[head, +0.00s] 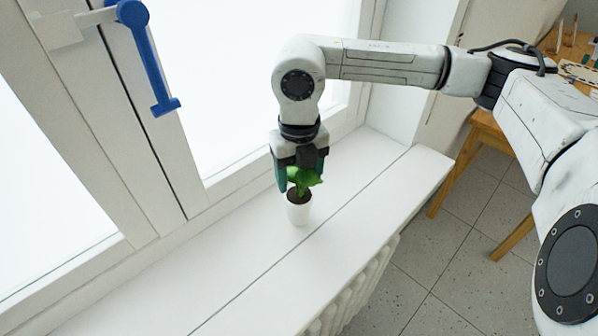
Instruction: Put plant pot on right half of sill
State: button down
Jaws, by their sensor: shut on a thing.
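A small white plant pot (299,212) with dark soil and a green leafy plant is on or just above the white window sill (352,210); I cannot tell whether it touches. My gripper (301,182) points down over the pot from above and is shut on the plant pot. The fingers and the green leaves hide the grip itself. The pot looks upright. A thin dark seam runs lengthwise along the sill, close to the pot.
A window frame with a blue handle (150,60) stands behind the sill at the left. A white radiator (350,295) is below the sill's front edge. A wooden table (487,128) is at the right. The sill is clear on both sides of the pot.

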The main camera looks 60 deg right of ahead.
jog(key=shift+f+b, duration=0.2)
jog(key=shift+b, duration=0.1)
jog(key=shift+c, duration=1)
grip_release()
jog(key=shift+r, duration=0.1)
jog(key=shift+r+p, duration=0.25)
jog(key=shift+p, duration=0.2)
notch_tip(320, 180, up, 12)
jog(key=b, duration=0.2)
jog(key=shift+f, duration=0.1)
